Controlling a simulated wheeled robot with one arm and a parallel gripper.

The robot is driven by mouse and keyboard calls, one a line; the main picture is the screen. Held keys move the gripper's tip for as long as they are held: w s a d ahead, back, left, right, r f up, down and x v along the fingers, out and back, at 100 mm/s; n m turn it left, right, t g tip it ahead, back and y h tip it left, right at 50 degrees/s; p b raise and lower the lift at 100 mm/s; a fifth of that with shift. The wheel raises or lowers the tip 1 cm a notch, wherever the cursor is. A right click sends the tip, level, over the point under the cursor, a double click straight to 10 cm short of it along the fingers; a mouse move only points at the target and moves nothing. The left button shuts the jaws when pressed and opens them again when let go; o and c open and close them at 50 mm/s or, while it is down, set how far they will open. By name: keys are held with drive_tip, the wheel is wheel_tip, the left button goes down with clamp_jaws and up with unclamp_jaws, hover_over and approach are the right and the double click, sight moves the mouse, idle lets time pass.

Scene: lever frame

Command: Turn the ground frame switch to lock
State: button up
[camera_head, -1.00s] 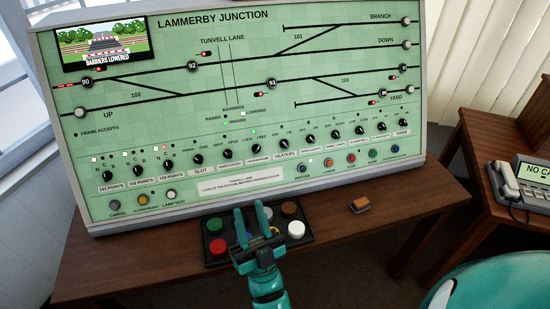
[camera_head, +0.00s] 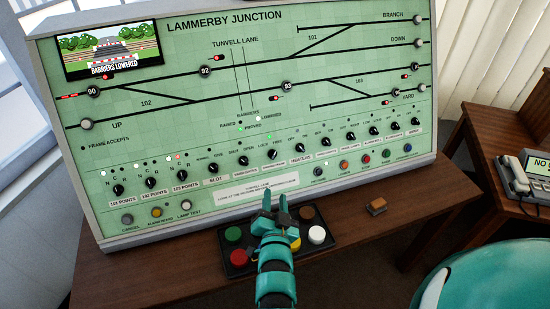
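The ground frame switch (camera_head: 271,154) is a small black rotary knob on the sloping green panel (camera_head: 150,75), in the lower row of knobs, with small labels that seem to read lock and free above it. A green lamp is lit just above it. Its pointer direction is too small to tell. My gripper (camera_head: 275,198) is teal, in front of the panel's lower edge and below the switch in the picture. Its two fingers point up toward the panel, with a gap between them and nothing held. It is apart from the switch.
A black tray (camera_head: 238,268) with several coloured round buttons lies on the wooden desk (camera_head: 150,280) under my gripper. A small brown block (camera_head: 376,207) lies to its right. Other knobs flank the switch closely. A telephone (camera_head: 512,178) stands on the right side table.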

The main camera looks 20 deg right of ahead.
sight(275, 154)
drive_tip(key=p+x, duration=0.3)
drive_tip(key=x, duration=1.3)
drive_tip(key=shift+d, duration=0.15)
clamp_jaws()
